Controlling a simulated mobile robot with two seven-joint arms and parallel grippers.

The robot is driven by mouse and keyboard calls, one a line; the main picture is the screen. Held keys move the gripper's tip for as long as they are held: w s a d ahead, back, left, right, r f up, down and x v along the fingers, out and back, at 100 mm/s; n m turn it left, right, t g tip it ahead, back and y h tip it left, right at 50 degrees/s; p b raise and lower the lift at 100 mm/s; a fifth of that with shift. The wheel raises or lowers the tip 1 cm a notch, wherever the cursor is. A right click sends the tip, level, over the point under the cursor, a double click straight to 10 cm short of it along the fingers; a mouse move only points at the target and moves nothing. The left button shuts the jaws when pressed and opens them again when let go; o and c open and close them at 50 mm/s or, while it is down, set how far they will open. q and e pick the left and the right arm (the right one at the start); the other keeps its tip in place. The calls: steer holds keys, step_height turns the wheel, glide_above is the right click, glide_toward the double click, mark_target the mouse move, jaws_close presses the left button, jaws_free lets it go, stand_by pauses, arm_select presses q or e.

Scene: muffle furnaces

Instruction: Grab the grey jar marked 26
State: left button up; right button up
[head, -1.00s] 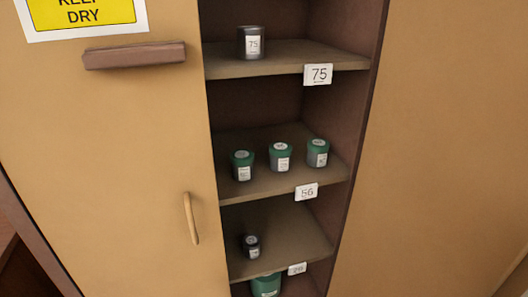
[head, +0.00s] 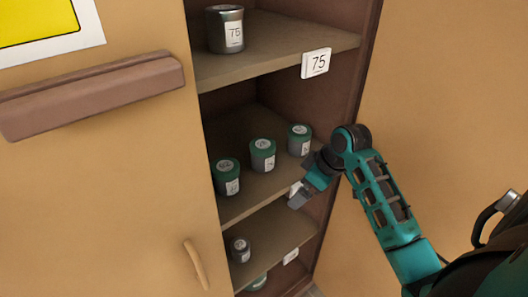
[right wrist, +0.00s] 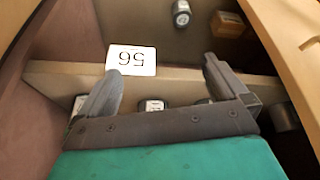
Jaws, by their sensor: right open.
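A small dark grey jar (head: 240,249) with a white label stands on the lower shelf in the head view; its number is too small to read. A grey jar (right wrist: 181,14) near the top of the right wrist view appears to be the same one. My right gripper (head: 300,196) is in front of the shelf edge tagged 56, above and to the right of the small jar. In the right wrist view its fingers (right wrist: 165,86) are spread with nothing held between them. My left gripper is not in view.
Green-lidded jars (head: 263,155) stand on the shelf above. The tag 56 (right wrist: 131,60) is near my fingers. A cabinet door (head: 100,200) borders the shelves on the left.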

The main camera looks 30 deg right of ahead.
mark_target(267, 146)
steer(key=shift+n+t+y, duration=0.3)
steer(key=shift+t+y, duration=0.1)
steer(key=shift+y, duration=0.3)
steer(key=w+d+r, duration=0.2)
steer(key=w+r, duration=0.1)
steer(key=w+d+r, duration=0.1)
steer(key=shift+w+d+r, duration=0.15)
steer(key=shift+w+r, duration=0.2)
steer(key=w+a, duration=0.1)
steer(key=w, duration=0.1)
steer(key=w+a, duration=0.1)
steer(key=w, duration=0.2)
steer(key=w+a, duration=0.2)
steer(key=shift+w, duration=0.2)
steer(key=shift+w+a, duration=0.25)
steer(key=shift+w, duration=0.3)
steer(key=shift+w+a, duration=0.25)
steer(key=shift+w, duration=0.25)
steer(key=shift+x, duration=1.25)
steer(key=shift+w+a+f, duration=0.1)
steer(key=shift+w+f, duration=0.15)
steer(key=shift+f, duration=0.05)
steer(key=c, duration=1.2)
